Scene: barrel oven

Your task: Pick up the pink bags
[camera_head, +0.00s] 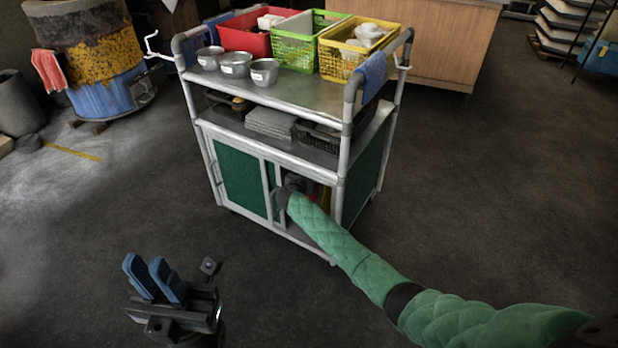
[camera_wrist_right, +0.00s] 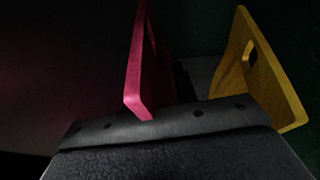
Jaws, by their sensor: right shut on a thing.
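My right arm, in a green quilted sleeve, reaches into the open part of the cart's lower cabinet (camera_head: 240,183). In the right wrist view my right gripper (camera_wrist_right: 200,70) shows a pink finger on the left and a yellow finger on the right. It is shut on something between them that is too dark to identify. A dim dark-pink surface (camera_wrist_right: 60,60) fills the left of that view; I cannot tell whether it is a pink bag. My left gripper (camera_head: 153,277) has blue fingers, apart and empty, above the floor in front of the cart.
The metal cart's top holds red (camera_head: 235,38), green (camera_head: 292,52) and yellow (camera_head: 345,62) baskets and several metal bowls (camera_head: 236,64). Its middle shelf holds grey stacked items (camera_head: 270,122). A barrel oven (camera_head: 90,50) stands at the back left. The floor around the cart is clear.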

